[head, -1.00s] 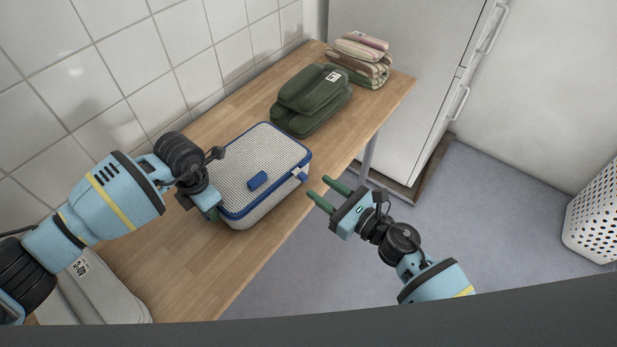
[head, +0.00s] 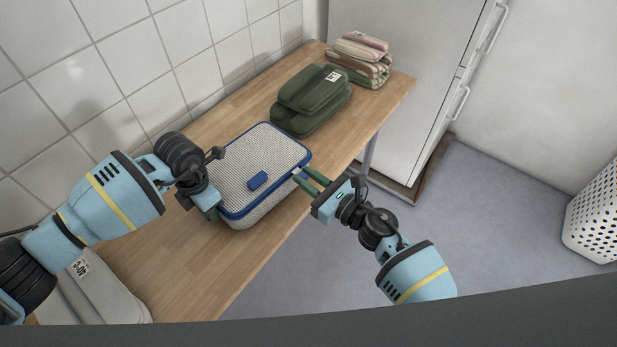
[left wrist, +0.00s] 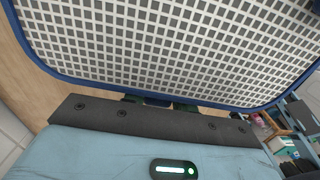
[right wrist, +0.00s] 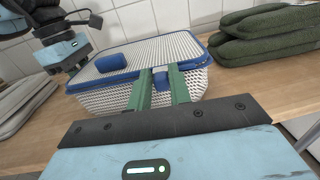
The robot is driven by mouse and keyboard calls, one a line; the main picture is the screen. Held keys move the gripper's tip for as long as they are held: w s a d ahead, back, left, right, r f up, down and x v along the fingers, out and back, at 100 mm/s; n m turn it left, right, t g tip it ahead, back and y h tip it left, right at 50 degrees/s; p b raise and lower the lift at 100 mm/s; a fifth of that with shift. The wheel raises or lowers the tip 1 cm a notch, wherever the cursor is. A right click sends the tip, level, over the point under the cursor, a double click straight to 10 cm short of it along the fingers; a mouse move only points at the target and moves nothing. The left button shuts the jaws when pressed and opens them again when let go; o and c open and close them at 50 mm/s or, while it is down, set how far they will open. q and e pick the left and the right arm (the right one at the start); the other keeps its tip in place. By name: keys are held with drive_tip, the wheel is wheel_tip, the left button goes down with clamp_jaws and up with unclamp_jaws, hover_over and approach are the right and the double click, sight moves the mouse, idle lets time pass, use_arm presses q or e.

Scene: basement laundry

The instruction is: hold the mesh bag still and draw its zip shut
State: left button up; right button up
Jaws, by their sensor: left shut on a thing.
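The mesh bag (head: 262,158) is a white box-shaped bag with blue trim and a blue patch on its lid, lying on the wooden table. My left gripper (head: 213,214) is shut on the bag's near left end; the left wrist view shows its fingertips (left wrist: 158,102) at the blue edge, largely hidden by the gripper body. My right gripper (head: 302,178) is open at the bag's right front corner. In the right wrist view its two green fingers (right wrist: 160,90) stand apart, with the blue zip pull (right wrist: 163,79) showing between them. I cannot tell whether they touch it.
A dark green folded stack (head: 312,100) lies just behind the bag, and striped folded cloths (head: 360,60) lie farther back. A grey folded item (head: 95,292) is at the near left. A tiled wall borders the table (head: 180,255). A white perforated basket (head: 594,212) stands at right.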

clamp_jaws()
drive_tip(key=shift+w+d, duration=1.35)
drive_tip(key=shift+d, duration=0.15)
drive_tip(key=o, duration=0.8)
unclamp_jaws()
drive_tip(key=shift+s, duration=0.1)
drive_tip(key=v, duration=1.2)
use_arm(q)
drive_tip(key=o, duration=1.1)
